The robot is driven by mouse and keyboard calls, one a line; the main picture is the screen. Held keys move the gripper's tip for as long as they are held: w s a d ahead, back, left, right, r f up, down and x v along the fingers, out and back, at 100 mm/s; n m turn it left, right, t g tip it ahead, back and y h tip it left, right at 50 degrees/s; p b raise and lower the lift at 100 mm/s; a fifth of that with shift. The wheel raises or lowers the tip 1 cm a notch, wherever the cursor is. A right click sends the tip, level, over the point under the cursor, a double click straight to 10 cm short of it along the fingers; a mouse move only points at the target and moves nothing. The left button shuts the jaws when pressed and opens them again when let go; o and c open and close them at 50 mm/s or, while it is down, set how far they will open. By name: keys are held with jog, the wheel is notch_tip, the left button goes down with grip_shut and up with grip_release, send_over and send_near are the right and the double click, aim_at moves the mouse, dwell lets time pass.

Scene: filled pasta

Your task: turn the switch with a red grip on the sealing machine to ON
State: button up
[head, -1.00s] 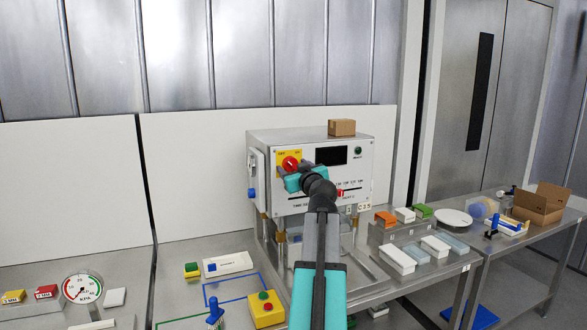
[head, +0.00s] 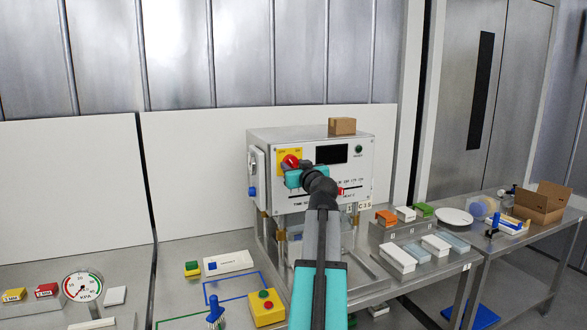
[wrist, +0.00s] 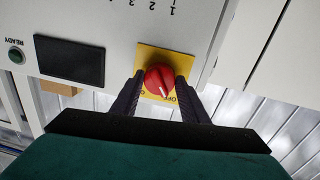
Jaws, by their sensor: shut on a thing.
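The switch has a red grip (head: 290,161) on a yellow plate (head: 282,168), at the upper left of the sealing machine's front panel (head: 355,178). In the wrist view, the red grip (wrist: 158,80) is seen upside down. Its white pointer line slants to the lower right, toward the OFF lettering on the yellow plate (wrist: 146,54). My gripper (wrist: 160,84) is shut on the red grip, with one dark finger on each side. In the head view my gripper (head: 299,168) covers the lower part of the switch.
A dark display (head: 331,155) and a green READY lamp (head: 358,149) are right of the switch. A small cardboard box (head: 342,126) sits on top of the machine. A yellow button box (head: 266,308) and a blue-handled tool (head: 214,310) stand on the bench in front.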

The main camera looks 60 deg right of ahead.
jog(key=m, duration=0.4)
jog(key=shift+y+b, duration=0.3)
jog(key=shift+b, duration=0.1)
jog(key=m, duration=0.4)
jog(key=shift+w+a+r, duration=0.1)
jog(key=m+p, duration=0.1)
jog(key=m, duration=0.3)
jog(key=shift+r+y, duration=0.1)
jog(key=shift+y, duration=0.2)
jog(key=shift+m+p, duration=0.75)
jog(key=shift+m, duration=1.15)
jog(key=o, duration=1.1)
jog(key=shift+c, duration=0.2)
jog(key=shift+s, duration=0.2)
